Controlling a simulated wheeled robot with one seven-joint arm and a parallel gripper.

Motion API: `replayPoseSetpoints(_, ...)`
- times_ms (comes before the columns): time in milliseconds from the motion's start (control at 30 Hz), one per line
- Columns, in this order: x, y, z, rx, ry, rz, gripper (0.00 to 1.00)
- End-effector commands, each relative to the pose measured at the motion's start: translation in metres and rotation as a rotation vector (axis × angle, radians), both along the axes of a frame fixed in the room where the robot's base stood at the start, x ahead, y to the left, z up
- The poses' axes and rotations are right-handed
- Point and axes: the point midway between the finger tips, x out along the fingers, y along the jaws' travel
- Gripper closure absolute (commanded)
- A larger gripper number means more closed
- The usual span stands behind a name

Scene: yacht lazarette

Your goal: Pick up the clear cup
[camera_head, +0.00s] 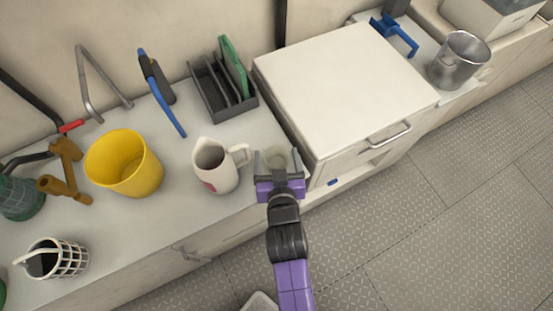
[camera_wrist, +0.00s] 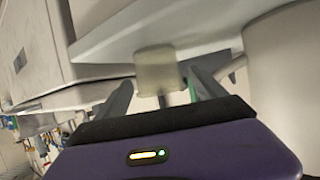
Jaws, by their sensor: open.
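The clear cup (camera_head: 276,154) stands near the front edge of the counter, between the white pitcher and the white cabinet. My gripper (camera_head: 276,166) is at the cup with its fingers apart, one on each side of it. In the wrist view, the cup (camera_wrist: 156,72) looks pale and translucent and sits ahead between the two open fingers (camera_wrist: 162,92). I cannot tell whether either finger touches it. My gripper hides the cup's lower part in the head view.
A white pitcher (camera_head: 214,166) stands close on the left, its handle towards my gripper. The white cabinet (camera_head: 345,85) rises close on the right. A dark rack (camera_head: 213,90) is behind. A yellow bucket (camera_head: 123,164) and a lattice basket (camera_head: 68,259) stand farther left.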

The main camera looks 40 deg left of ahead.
Motion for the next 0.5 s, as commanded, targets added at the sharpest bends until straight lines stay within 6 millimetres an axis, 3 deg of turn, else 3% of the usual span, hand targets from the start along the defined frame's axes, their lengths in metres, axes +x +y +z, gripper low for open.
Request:
replayPoseSetpoints(200,0.017,0.019,-0.01,0.0,0.0,0.001,0.2)
replayPoseSetpoints(500,0.02,0.021,-0.011,0.001,0.0,0.0,0.2)
